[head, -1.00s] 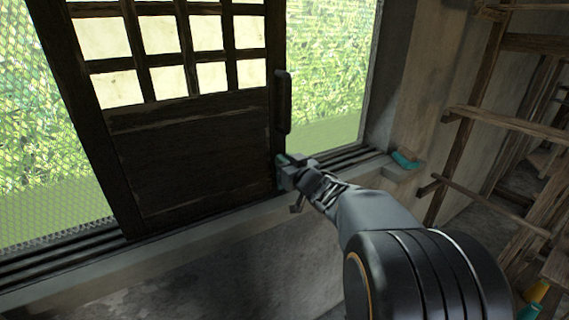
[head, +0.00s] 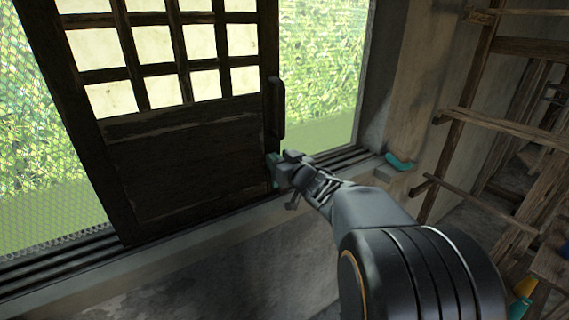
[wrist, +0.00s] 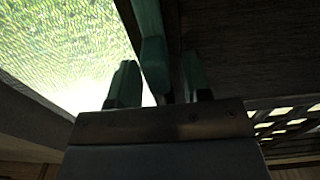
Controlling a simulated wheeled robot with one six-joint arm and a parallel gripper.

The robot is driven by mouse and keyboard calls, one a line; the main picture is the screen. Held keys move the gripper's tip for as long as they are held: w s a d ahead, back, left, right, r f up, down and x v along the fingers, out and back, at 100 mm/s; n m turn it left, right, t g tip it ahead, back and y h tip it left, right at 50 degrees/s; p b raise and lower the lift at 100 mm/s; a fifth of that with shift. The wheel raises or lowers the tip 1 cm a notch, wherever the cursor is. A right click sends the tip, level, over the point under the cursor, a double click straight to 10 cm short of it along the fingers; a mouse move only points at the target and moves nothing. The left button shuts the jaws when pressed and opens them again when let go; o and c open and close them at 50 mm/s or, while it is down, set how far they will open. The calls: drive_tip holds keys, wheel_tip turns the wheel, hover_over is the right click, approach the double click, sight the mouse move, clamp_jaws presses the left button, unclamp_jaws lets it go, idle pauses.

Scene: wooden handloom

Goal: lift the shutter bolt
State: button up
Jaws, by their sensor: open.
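The shutter (head: 185,160) is a dark wooden panel with a grid of pale panes above and a dark upright handle (head: 275,108) on its right edge. A teal bolt (head: 272,172) sits low on that edge, below the handle, partly hidden by my gripper (head: 283,169). In the wrist view, the bolt (wrist: 151,58) is a teal bar coming down from the top between the two dark green fingers of my gripper (wrist: 160,82). The fingers are apart, with gaps visible on both sides of the bar. Whether either finger touches it, I cannot tell.
The shutter stands in a grooved sill (head: 335,160) under a meshed window opening. A small teal piece (head: 399,162) lies at the sill's right end. A wooden rack (head: 490,130) stands on the right.

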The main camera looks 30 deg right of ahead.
drive_tip(key=s+d, duration=0.1)
drive_tip(key=s, duration=1.2)
drive_tip(key=shift+s+d, duration=0.3)
drive_tip(key=s+d+f+m+g+h, duration=0.1)
drive_tip(key=d+f+m+g+h, duration=0.25)
drive_tip(key=d+h, duration=0.45)
drive_tip(key=s+f+m+g, duration=0.2)
drive_tip(key=s+f+g, duration=0.2)
drive_tip(key=f+g, duration=0.25)
drive_tip(key=s+a+f+n+g+y, duration=0.1)
drive_tip(key=s+a+n+g+y, duration=0.1)
drive_tip(key=a, duration=0.8)
drive_tip(key=s+a+f+n+g+y+p, duration=0.1)
drive_tip(key=a+y, duration=0.3)
drive_tip(key=a, duration=0.6)
drive_tip(key=shift+s+a+f+n+g, duration=0.35)
drive_tip(key=shift+s+f+n+g, duration=0.15)
drive_tip(key=shift+n+g, duration=0.15)
